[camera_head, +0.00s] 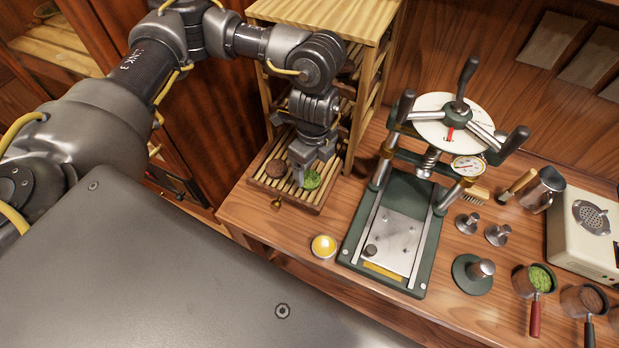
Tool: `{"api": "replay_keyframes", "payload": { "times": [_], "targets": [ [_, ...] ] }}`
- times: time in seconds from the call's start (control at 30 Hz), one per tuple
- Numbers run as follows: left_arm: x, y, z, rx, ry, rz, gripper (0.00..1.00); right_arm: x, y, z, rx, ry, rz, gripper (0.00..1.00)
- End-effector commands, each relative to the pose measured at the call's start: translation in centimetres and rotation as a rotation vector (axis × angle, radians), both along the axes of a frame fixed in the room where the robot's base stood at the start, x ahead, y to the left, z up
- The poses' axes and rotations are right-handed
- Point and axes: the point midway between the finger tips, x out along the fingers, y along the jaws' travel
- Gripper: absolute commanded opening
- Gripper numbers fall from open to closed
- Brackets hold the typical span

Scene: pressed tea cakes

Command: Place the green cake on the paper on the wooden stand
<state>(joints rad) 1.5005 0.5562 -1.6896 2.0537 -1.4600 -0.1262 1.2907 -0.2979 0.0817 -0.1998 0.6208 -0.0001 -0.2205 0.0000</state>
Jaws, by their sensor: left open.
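The green cake (312,179) lies on the slatted wooden tray at the bottom of the wooden stand (318,18). A dark brown cake (276,168) lies to its left on the same slats. My left gripper (309,177) points down over the tray, open, with its fingertips at the green cake and partly covering it. I cannot tell whether the fingers touch it. I cannot make out any paper beneath the cake. My right gripper is not in view.
A green press (398,235) with a round dial top stands right of the stand. Metal tampers, a jug (543,188), a cream box (588,235) and two handled filters crowd the right side.

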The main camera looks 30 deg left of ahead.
Motion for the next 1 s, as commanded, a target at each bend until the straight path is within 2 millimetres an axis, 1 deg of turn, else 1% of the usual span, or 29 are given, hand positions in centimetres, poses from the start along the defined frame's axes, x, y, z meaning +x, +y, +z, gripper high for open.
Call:
{"api": "replay_keyframes", "payload": {
  "times": [0.07,0.23,0.3,0.4,0.67,0.77,1.0],
  "targets": [
    [-0.1,0.1,-0.5,0.0,0.004,0.002,0.79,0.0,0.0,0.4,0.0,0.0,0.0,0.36],
    [-0.3,0.5,-2.8,-0.001,0.006,0.004,0.79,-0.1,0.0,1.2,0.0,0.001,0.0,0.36],
    [-0.2,0.5,-3.9,0.0,0.005,0.003,0.79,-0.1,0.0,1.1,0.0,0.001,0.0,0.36],
    [-0.2,0.5,-4.8,0.001,0.004,0.002,0.79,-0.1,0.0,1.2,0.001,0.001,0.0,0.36],
    [-0.1,0.5,-5.1,0.0,0.001,0.0,0.79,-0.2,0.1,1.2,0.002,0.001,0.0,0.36],
    [-0.1,0.5,-5.1,0.0,0.001,0.0,0.68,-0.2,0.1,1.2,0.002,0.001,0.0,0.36],
    [-0.1,0.5,-5.1,0.0,0.001,0.0,0.37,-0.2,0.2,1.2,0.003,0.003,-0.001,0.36]
  ]
}}
